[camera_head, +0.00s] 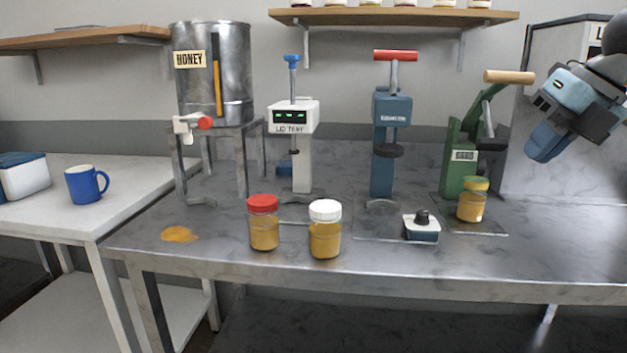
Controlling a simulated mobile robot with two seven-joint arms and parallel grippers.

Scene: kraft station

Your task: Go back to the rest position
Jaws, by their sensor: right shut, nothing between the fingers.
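My right gripper (540,146) is at the upper right, above the steel table (330,268) and to the right of the green press (462,150). It is shut and empty, and it touches nothing that I can see. My left gripper is not in view. A jar with a red lid (263,223) and a jar with a white lid (325,229) stand upright near the table's front edge.
A honey tank (235,75) on a stand, a white device (293,118) and a blue press (391,115) stand along the back. A small black-knobbed box (421,227) sits in front. A honey puddle (180,234) lies at left. The table's right front is clear.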

